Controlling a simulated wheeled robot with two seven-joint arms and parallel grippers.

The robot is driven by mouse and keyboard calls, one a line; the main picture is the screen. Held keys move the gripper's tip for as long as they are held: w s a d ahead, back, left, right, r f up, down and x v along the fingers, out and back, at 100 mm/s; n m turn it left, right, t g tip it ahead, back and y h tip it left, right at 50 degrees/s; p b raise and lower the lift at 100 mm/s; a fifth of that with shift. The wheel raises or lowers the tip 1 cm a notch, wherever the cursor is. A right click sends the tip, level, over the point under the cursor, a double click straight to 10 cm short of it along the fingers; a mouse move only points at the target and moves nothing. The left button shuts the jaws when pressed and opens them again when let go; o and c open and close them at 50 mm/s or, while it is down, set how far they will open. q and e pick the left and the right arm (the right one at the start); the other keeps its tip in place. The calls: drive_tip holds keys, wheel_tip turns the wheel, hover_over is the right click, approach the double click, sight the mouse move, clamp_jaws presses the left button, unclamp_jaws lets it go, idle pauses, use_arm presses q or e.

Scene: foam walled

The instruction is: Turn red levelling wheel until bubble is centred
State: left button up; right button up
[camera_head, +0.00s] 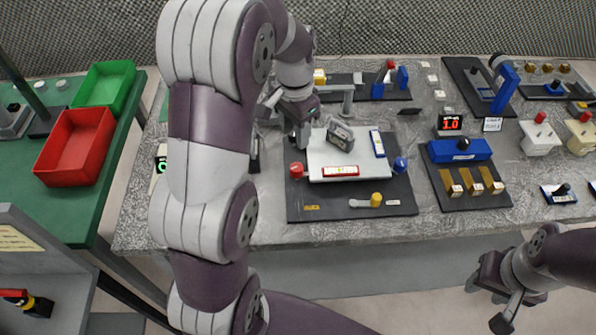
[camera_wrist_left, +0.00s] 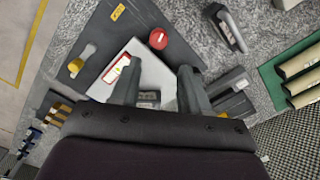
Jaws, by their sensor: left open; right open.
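The red levelling wheel (camera_head: 297,170) sits at the left front corner of a white plate (camera_head: 320,158) on a dark base (camera_head: 300,207). It also shows in the left wrist view (camera_wrist_left: 158,38), beyond the fingertips and apart from them. My left gripper (camera_head: 301,142) is open and empty above the plate's back left side; its fingers show in the wrist view (camera_wrist_left: 160,72). A red-framed vial (camera_head: 340,171) lies along the plate's front edge and a blue-framed vial (camera_head: 377,144) along its right. The bubbles are too small to read. My right gripper (camera_head: 505,292) is open and empty, low at the right.
A blue wheel (camera_head: 400,165) and a yellow knob (camera_head: 376,199) are also on the levelling unit. A grey block (camera_head: 340,136) stands on the plate. A blue box with brass tabs (camera_head: 460,150) stands to the right. Bare grey tabletop (camera_head: 265,215) lies left of the base.

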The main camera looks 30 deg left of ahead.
sight(295, 168)
use_arm(q)
wheel_tip(295, 168, down, 12)
drive_tip(key=shift+f, duration=0.15)
drive_tip(key=shift+s, duration=0.2)
drive_tip(key=c, duration=0.8)
